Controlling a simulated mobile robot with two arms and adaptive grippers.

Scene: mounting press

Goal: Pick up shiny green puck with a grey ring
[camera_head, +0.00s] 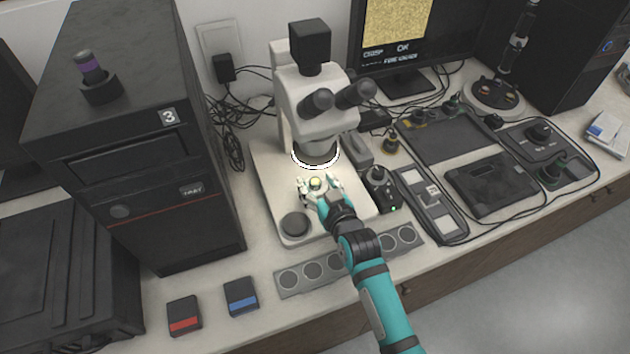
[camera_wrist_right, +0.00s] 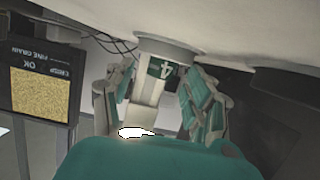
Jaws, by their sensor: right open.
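A small green puck (camera_head: 316,183) shows on the microscope's white base, below the bright ring light, in the head view. My right gripper (camera_head: 320,187) comes in from the front with its fingers on both sides of the puck. Its fingers are open. Part of the puck is hidden by the fingers, and its grey ring is too small to tell. In the right wrist view, the open fingers (camera_wrist_right: 165,85) stand apart with a grey disc (camera_wrist_right: 170,50) between their tips. My left gripper is not in view.
The microscope (camera_head: 317,105) stands over the gripper, with its ring light close above. A dark round disc (camera_head: 295,224) lies at the base's front left. A grey strip with round recesses (camera_head: 288,280) lies in front. A control box (camera_head: 381,188) stands at the right.

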